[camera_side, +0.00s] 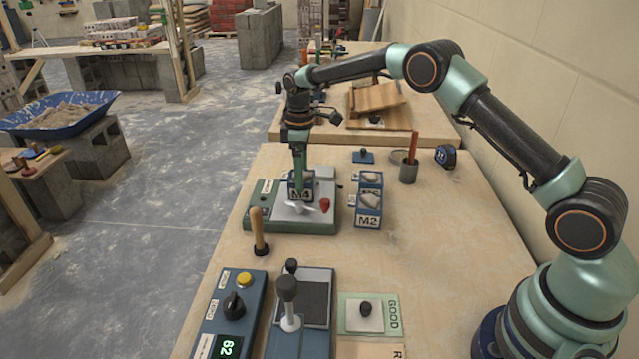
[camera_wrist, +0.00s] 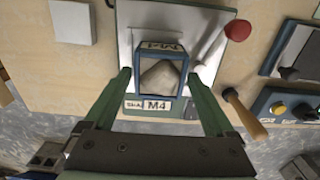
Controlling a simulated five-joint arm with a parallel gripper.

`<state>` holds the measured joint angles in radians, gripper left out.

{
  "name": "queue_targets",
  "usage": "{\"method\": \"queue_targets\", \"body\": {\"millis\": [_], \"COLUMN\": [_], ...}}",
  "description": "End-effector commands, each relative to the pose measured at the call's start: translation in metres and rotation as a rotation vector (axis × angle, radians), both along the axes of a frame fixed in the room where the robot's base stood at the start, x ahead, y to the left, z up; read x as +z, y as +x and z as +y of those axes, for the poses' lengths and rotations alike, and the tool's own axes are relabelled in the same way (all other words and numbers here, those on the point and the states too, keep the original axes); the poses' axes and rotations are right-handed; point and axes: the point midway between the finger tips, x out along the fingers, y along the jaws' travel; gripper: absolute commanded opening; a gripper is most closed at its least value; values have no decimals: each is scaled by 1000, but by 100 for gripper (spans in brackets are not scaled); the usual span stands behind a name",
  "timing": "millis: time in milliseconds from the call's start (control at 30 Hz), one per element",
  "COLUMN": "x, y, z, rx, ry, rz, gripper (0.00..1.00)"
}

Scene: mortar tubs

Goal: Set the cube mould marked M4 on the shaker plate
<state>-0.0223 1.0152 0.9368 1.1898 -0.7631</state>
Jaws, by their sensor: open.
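The cube mould marked M4 (camera_wrist: 147,104) is a blue open box with grey mortar in it. It stands upright on the pale top of the shaker plate (camera_wrist: 210,45), a green-based machine that also shows in the side view (camera_side: 262,222). In the side view, M4 (camera_side: 299,195) is partly hidden behind my gripper. My gripper (camera_wrist: 160,85) is open, with one finger on each side of M4. In the wrist view a gap shows between the mould and the fingers. My gripper (camera_side: 299,172) comes down over the plate from above in the side view.
The mould M2 (camera_side: 368,222) and another blue mould (camera_side: 370,180) stand right of the shaker. A red knob (camera_side: 325,205) sits on the plate's right side. A wooden-handled tool (camera_side: 258,232) stands in front. A control box (camera_side: 232,310) is nearer. The table's right middle is clear.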

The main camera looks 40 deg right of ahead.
Motion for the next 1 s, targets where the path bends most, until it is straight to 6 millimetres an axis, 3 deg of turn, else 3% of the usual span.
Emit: {"method": "queue_targets", "body": {"millis": [100,300,667,833,1000], "x": [28,66,103,139,177], "y": [1,1,-3,-21,-55], "z": [0,0,0,-2,-4], "rx": [0,0,-17,-97,-211], "ry": [0,0,1,4,17], "rz": [-6,-4,-13,-66,-139], "gripper": [90,90,90,90,90]}}
